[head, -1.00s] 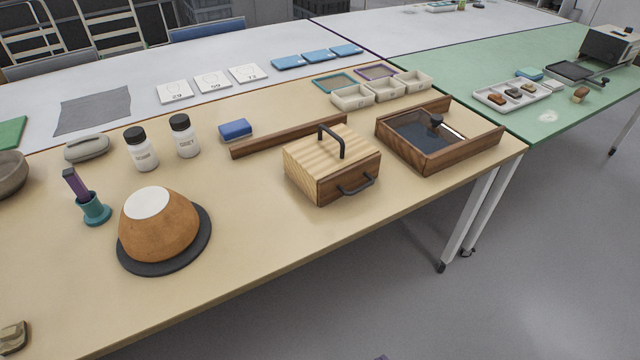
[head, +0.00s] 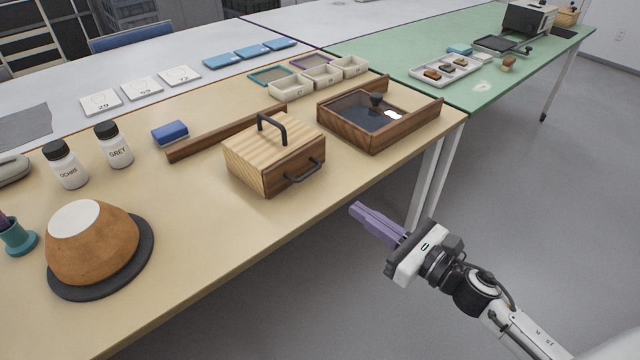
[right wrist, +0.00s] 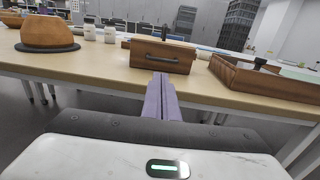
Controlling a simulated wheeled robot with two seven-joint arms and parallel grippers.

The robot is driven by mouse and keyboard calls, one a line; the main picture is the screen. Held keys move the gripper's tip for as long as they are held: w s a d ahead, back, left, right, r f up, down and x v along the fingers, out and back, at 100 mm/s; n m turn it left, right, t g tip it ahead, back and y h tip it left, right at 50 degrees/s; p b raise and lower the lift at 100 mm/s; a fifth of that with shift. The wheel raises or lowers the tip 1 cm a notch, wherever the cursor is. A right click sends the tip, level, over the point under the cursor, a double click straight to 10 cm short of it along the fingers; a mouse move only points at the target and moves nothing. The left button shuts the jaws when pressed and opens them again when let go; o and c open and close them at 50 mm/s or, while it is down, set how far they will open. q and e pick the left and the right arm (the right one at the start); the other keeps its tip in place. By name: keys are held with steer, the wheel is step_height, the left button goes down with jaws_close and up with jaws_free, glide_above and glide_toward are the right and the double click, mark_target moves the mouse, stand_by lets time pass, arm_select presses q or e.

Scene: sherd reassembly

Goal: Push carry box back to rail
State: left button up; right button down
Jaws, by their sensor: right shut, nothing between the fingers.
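The carry box (head: 272,152) is a light striped wooden box with a dark front, a black top handle and a black front handle. It stands on the tan table, and it also shows in the right wrist view (right wrist: 146,57). The rail (head: 222,135) is a long dark wooden strip behind the box, running to its left; part of it is hidden by the box. My right gripper (head: 355,208) is shut and empty, with purple fingers, in front of the table edge and right of the box. In the right wrist view its fingers (right wrist: 161,80) point toward the box front. My left gripper is not in view.
An open wooden tray box (head: 378,118) stands right of the carry box. A brown bowl on a dark disc (head: 95,245), two bottles (head: 113,145) and a blue block (head: 170,132) are to the left. The table is clear in front of the carry box.

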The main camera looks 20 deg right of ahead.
steer(key=p+x, duration=0.1)
steer(key=x, duration=1.1)
steer(key=shift+w+a, duration=0.15)
steer(key=shift+w, duration=0.1)
